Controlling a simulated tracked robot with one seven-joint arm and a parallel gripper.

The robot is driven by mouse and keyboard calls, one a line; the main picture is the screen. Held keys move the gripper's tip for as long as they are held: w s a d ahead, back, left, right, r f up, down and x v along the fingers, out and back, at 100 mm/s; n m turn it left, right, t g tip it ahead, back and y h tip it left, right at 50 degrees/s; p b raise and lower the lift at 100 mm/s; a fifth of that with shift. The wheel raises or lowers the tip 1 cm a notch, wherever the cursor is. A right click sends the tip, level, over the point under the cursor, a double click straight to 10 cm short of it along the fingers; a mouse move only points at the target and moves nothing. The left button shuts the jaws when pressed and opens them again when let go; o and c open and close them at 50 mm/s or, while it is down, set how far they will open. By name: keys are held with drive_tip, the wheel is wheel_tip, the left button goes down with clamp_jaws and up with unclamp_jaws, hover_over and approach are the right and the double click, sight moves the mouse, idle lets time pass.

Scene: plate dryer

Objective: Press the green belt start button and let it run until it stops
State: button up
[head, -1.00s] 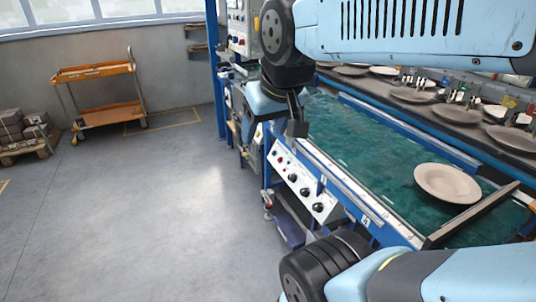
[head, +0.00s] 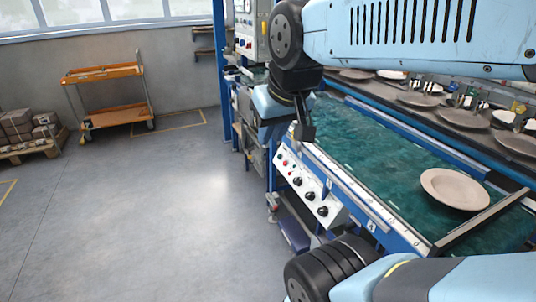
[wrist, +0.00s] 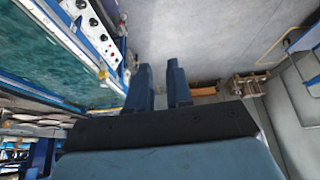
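The white control panel (head: 312,192) is on the blue front side of the belt, with black knobs and small red buttons. It also shows at the upper left of the wrist view (wrist: 91,30). I cannot make out a green button in either view. A beige plate (head: 455,188) lies on the green belt (head: 385,150). My gripper (head: 305,133) is in front of the belt's edge, above the panel's far end in the head view. In the wrist view its two fingers (wrist: 161,80) stand apart with nothing between them.
Several plates (head: 463,118) stand on a dark line behind the belt. A dark bar (head: 485,220) crosses the belt near the plate. An orange cart (head: 105,72) and a pallet of boxes (head: 28,130) are at the far left. The grey floor (head: 170,220) between is clear.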

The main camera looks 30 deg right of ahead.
clamp_jaws()
idle(1.1)
